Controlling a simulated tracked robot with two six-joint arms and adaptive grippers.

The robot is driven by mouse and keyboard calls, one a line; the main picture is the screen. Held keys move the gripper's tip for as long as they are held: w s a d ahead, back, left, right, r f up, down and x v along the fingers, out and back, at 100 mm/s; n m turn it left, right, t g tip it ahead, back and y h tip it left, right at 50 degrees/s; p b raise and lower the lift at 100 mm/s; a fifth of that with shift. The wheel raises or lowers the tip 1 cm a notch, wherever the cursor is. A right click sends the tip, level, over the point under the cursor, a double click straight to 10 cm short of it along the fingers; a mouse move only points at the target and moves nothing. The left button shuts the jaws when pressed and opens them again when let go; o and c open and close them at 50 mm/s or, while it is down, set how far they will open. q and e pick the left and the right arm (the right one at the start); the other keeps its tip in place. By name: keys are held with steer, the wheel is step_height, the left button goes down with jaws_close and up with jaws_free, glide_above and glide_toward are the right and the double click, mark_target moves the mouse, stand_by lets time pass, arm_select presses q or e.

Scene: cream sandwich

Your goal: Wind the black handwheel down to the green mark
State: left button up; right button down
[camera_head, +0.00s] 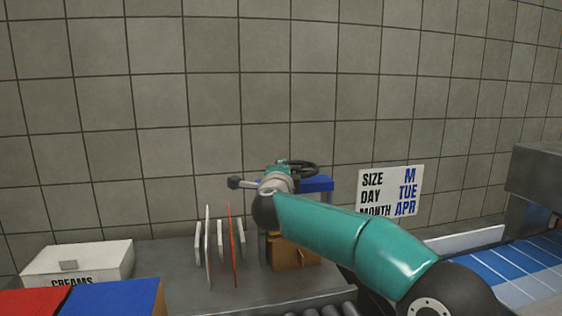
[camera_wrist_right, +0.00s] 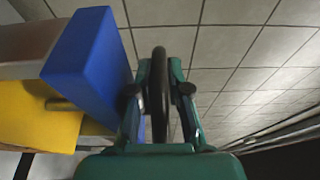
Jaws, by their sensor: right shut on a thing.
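The black handwheel (camera_head: 303,167) is at the back of the bench in the head view, beside a blue block (camera_head: 317,184). My right gripper (camera_head: 280,166) is at the handwheel's left side. In the right wrist view the handwheel's rim (camera_wrist_right: 159,95) stands edge-on between the two fingers of my right gripper (camera_wrist_right: 160,92), which are shut on it. The blue block (camera_wrist_right: 88,58) is to the left of the fingers there, with a yellow part (camera_wrist_right: 35,115) below it. I cannot see a green mark. My left gripper is out of view.
A sign (camera_head: 391,190) reads SIZE M, DAY TUE, MONTH APR. Thin upright plates (camera_head: 208,248) stand left of a brown box (camera_head: 291,253). A white CREAMS box (camera_head: 78,262) is at left; red (camera_head: 30,302) and blue (camera_head: 115,297) surfaces are in front. A blue conveyor (camera_head: 515,270) is at right.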

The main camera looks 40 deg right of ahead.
steer(key=shift+w+d+f+m+g+h+p, duration=0.1)
steer(key=shift+w+m+g+h+p, duration=0.1)
steer(key=shift+m+g+h+p, duration=0.3)
steer(key=shift+w+f+m+g+h+p, duration=0.1)
steer(key=shift+w+m+g+h+p, duration=0.05)
steer(key=shift+m+g+h+p, duration=0.4)
steer(key=shift+g, duration=0.25)
steer(key=c, duration=1.4)
jaws_free()
steer(key=v, duration=1.2)
steer(key=shift+s+r, duration=0.1)
